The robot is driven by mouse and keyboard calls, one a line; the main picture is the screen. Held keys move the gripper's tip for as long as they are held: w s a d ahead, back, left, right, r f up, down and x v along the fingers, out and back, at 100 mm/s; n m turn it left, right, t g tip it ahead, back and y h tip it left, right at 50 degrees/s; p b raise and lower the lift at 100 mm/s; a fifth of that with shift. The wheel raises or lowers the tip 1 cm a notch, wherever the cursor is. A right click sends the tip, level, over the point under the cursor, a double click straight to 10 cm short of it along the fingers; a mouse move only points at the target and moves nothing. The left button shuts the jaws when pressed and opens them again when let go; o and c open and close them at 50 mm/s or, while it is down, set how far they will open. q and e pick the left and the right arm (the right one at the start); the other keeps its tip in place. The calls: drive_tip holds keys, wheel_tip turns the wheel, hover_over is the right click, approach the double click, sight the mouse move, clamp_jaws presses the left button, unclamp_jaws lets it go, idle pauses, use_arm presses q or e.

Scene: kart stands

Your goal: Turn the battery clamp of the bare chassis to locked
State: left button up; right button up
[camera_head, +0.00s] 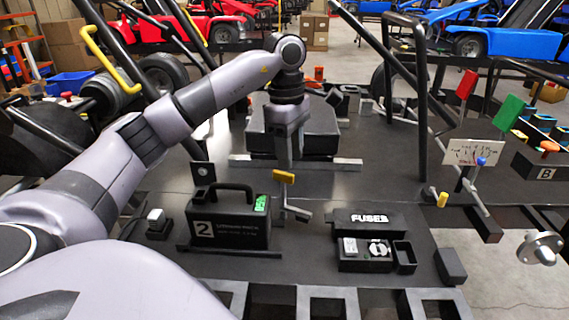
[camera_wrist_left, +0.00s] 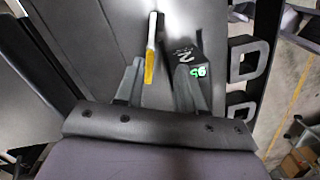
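The battery clamp shows a yellow handle (camera_head: 284,177) on a dark post with a grey bar, just right of the black battery (camera_head: 230,232) marked 2, whose small display glows green. My left gripper (camera_head: 288,160) points down over the deck, behind the clamp in the head view. In the left wrist view my left gripper (camera_wrist_left: 160,62) has its two fingers apart. The yellow handle (camera_wrist_left: 149,68) shows between them, nearer the left finger; I cannot tell if they touch. The battery (camera_wrist_left: 186,56) is beyond the right finger. My right gripper is not in view.
A black box marked FUSES (camera_head: 367,219) and small open boxes lie right of the clamp. A black switch box (camera_head: 157,222) is left of the battery. Black roll bars (camera_head: 422,90) rise at the right. A box marked B (camera_head: 541,168) stands at far right.

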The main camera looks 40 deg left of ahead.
sight(283, 172)
use_arm(q)
drive_tip(key=shift+w+a+r+n+y, duration=0.15)
drive_tip(key=shift+a+r+y, duration=0.1)
drive_tip(key=shift+a+r, duration=0.25)
drive_tip(key=shift+w+a+r+n+y, duration=0.15)
drive_tip(key=shift+a+r+y, duration=0.15)
drive_tip(key=shift+a, duration=0.3)
drive_tip(key=shift+s+a, duration=0.1)
drive_tip(key=shift+a, duration=0.05)
wheel_tip(283, 172, down, 7)
drive_tip(key=shift+r, duration=0.1)
clamp_jaws()
